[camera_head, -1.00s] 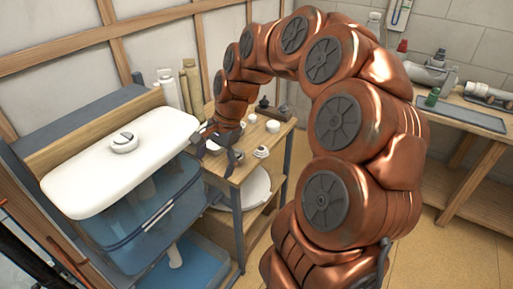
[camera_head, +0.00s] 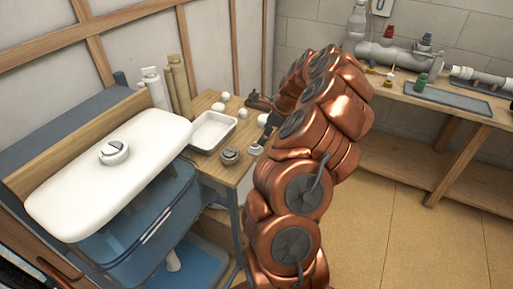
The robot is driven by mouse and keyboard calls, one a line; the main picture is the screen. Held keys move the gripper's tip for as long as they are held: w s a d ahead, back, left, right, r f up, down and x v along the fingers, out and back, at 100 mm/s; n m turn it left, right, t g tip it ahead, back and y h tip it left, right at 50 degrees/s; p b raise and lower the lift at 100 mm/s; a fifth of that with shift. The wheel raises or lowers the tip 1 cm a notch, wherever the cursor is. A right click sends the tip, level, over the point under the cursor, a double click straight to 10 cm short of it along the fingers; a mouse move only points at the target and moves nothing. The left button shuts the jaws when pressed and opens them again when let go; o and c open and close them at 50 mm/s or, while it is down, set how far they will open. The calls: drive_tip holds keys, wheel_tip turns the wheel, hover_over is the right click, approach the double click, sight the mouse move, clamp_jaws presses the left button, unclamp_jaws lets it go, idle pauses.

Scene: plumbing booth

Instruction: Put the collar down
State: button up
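My gripper (camera_head: 266,132) is over the right side of the small wooden table. My arm hides most of it, and only a dark part shows. A small pale round piece (camera_head: 256,149) is right beneath that part; it may be the collar, but I cannot tell whether it is gripped or rests on the table. A grey round fitting (camera_head: 230,155) stands on the table's front edge, apart to the left. I cannot tell for sure which piece is the collar.
A white tray (camera_head: 229,122) and several small white pieces (camera_head: 217,106) are on the small table (camera_head: 207,170). A white cistern lid with a round button (camera_head: 115,150) is at left over a clear tank (camera_head: 130,225). A workbench (camera_head: 440,110) with pipes stands at back right. The floor at right is clear.

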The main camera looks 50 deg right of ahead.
drive_tip(key=shift+a+p+x, duration=0.25)
drive_tip(key=shift+p+x, duration=0.1)
drive_tip(key=shift+x, duration=1.1)
drive_tip(key=shift+a+p+x, duration=0.2)
drive_tip(key=shift+p+x, duration=0.15)
drive_tip(key=shift+x, duration=1.15)
drive_tip(key=shift+s, duration=0.15)
drive_tip(key=shift+c, duration=0.4)
drive_tip(key=c, duration=1.1)
drive_tip(key=shift+r, duration=0.1)
